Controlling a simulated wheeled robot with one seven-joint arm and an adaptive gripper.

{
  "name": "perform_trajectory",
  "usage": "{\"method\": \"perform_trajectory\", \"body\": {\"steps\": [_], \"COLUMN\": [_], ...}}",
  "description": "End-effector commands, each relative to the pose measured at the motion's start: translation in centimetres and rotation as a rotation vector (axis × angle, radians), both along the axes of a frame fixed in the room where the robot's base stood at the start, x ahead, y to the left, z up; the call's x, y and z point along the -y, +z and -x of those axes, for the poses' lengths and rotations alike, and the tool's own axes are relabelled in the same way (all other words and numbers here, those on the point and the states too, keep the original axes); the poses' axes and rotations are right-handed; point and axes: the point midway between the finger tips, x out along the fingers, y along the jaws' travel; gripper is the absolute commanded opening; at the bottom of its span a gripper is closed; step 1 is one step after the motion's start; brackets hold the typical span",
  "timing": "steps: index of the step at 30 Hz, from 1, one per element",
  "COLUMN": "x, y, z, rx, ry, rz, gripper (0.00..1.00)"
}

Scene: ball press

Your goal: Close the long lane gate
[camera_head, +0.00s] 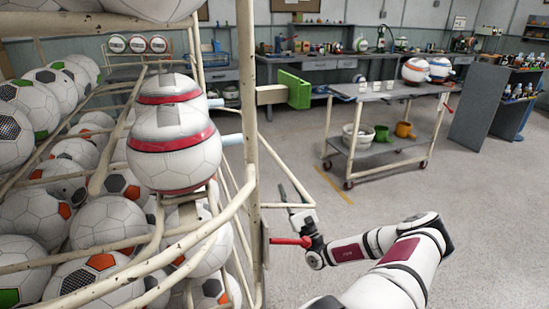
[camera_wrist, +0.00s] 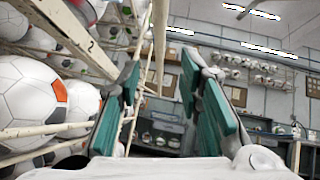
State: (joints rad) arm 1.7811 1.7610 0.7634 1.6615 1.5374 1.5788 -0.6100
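A cream metal ball rack (camera_head: 252,120) fills the left of the head view, with several soccer balls in its sloping rails. Two white balls with red bands (camera_head: 173,148) sit near its front post. A red handle (camera_head: 290,241) sticks out low on the post, beside my wrist. A green block (camera_head: 293,90) is on a cream bar higher up. I cannot tell which part is the long lane gate. My gripper (camera_head: 298,198) is right of the post. In the wrist view my gripper (camera_wrist: 160,78) is open, its green pads apart, with nothing held and a cream post (camera_wrist: 160,35) beyond.
A wheeled cart (camera_head: 390,95) with balls and cups stands at the right back. Workbenches (camera_head: 320,62) line the rear wall. The grey floor between rack and cart is clear. A rail marked 2 (camera_wrist: 72,32) runs close on the left in the wrist view.

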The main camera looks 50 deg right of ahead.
Motion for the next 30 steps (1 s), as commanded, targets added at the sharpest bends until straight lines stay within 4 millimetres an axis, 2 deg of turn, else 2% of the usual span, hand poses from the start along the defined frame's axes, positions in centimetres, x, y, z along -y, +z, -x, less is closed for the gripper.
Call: {"method": "perform_trajectory", "body": {"steps": [9, 15, 21, 30], "x": [1.5, 2.3, 2.7, 2.7], "y": [4.4, 6.5, 7.5, 7.7], "z": [-4.3, -6.4, -7.4, -7.6], "rx": [0.000, 0.001, -0.001, -0.001], "ry": [0.002, 0.002, 0.001, 0.000], "rz": [0.002, 0.002, -0.001, -0.001], "gripper": [0.33, 0.33, 0.33, 0.33]}}
